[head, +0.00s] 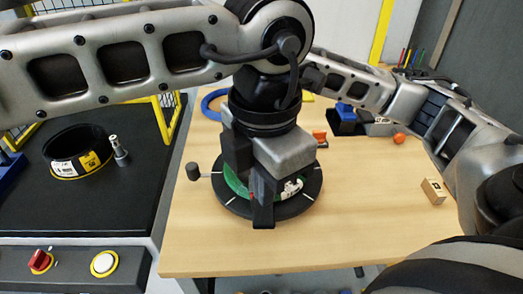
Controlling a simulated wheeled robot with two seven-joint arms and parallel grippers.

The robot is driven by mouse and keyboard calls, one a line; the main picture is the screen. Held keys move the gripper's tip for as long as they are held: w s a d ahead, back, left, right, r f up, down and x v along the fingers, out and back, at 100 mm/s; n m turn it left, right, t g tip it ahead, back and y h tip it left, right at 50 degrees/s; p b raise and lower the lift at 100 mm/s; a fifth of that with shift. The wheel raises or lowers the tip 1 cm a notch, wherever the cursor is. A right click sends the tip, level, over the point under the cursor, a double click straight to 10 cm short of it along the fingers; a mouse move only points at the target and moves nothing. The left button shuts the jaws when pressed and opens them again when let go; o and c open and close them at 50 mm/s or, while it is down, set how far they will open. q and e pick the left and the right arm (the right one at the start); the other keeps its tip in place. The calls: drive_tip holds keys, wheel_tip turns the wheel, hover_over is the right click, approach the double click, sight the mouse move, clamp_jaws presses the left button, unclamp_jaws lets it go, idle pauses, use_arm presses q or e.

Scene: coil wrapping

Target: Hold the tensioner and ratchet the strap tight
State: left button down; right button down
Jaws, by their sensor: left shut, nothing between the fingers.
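A green coil (235,182) lies on a round black turntable (309,197) with white marks, in the middle of the wooden table. A white and black patch (291,188) shows on the coil's right side. My left gripper (262,213) points down over the coil. Its fingers are shut, and a black finger reaches the turntable's front part. The left wrist hides much of the coil's far side. I cannot clearly make out the tensioner or the strap. My right arm comes in from the right and passes behind the left wrist, which hides its gripper.
A black ring (76,150) sits on the left machine. The table's front is clear.

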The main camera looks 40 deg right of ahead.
use_arm(q)
drive_tip(key=shift+r, duration=1.1)
use_arm(e)
drive_tip(key=shift+s+f, duration=0.15)
drive_tip(key=shift+f, duration=0.15)
use_arm(q)
drive_tip(key=shift+w, duration=0.1)
use_arm(e)
drive_tip(key=c, duration=1)
unclamp_jaws()
drive_tip(key=shift+o, duration=0.2)
drive_tip(key=shift+r, duration=0.1)
wheel_tip(320, 180, up, 12)
